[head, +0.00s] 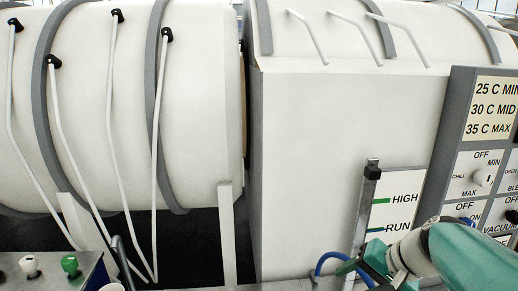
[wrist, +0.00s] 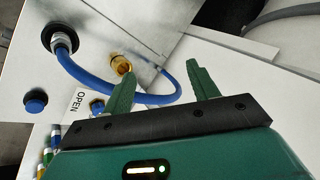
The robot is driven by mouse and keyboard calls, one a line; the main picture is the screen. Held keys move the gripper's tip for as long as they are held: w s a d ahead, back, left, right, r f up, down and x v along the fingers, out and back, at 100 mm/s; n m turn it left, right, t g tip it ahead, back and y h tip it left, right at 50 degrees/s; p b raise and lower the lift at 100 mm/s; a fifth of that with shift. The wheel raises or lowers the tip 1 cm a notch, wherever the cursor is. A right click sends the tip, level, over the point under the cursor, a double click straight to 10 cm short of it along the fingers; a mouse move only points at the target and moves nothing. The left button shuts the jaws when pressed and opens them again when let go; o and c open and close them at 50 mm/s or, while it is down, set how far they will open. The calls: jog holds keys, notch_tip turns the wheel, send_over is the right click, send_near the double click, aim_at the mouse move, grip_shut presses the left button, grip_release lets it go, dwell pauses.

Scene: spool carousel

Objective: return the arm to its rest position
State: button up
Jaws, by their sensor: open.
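My arm (head: 465,255), teal with a white joint, reaches in from the lower right corner of the head view, low in front of the control panel. In the wrist view my gripper (wrist: 162,84) shows two green fingers set well apart on a black bar. I see nothing held between them. A blue hose (wrist: 82,74) loops past behind the fingers; whether it touches them I cannot tell. In the head view the gripper is partly hidden by my own arm near the lower edge.
A grey-framed control panel (head: 451,140) with knobs stands at the right. An upright metal post (head: 361,225) stands beside the HIGH/RUN plate (head: 397,207). Large white drums (head: 200,100) with bent rods fill the left. A brass fitting (wrist: 121,65) and blue button (wrist: 36,102) lie near the gripper.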

jog(key=s+a+n+h, duration=0.4)
jog(key=s+a+n, duration=0.2)
jog(key=s, duration=0.5)
jog(key=shift+f+t+h, duration=0.15)
jog(key=shift+t+h, duration=0.15)
jog(key=shift+h, duration=0.1)
jog(key=shift+a, duration=0.1)
jog(key=c, duration=0.5)
jog(key=shift+s, duration=0.1)
